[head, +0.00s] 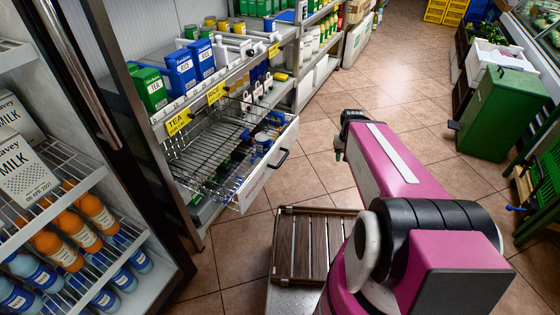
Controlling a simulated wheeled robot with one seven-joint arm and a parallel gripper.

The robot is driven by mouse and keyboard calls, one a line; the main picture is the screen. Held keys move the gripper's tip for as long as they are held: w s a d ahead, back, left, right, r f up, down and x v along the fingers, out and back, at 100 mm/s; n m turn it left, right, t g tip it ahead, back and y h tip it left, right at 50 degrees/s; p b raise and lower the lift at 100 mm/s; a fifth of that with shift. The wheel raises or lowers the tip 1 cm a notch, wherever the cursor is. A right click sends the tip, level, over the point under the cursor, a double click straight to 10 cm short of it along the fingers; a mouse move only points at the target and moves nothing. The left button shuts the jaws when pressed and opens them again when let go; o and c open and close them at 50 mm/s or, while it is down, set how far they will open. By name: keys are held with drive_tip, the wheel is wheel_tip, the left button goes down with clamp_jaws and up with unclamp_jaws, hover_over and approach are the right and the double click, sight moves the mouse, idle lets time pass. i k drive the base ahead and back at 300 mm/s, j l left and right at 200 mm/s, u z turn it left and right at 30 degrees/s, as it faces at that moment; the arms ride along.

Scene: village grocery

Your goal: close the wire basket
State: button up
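The wire basket (200,150) is a pull-out drawer under the left shelf unit, and it stands out into the aisle. Several small items lie inside, partly hidden by the wires. My gripper (338,150) is at the far end of my magenta arm, to the right of the handle and apart from it in the picture. My arm hides much of the gripper, and its fingers are too small to read.
A shelf with tea and rice boxes (181,72) is above the basket. A slatted wooden board (308,245) lies low in front, below the basket in the picture. An open fridge with milk and bottles (60,250) is at left. Green bins (503,112) stand right. Tiled floor (330,100) is clear beyond.

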sight(272, 160)
drive_tip(key=k+l, duration=0.8)
drive_tip(key=l, duration=0.2)
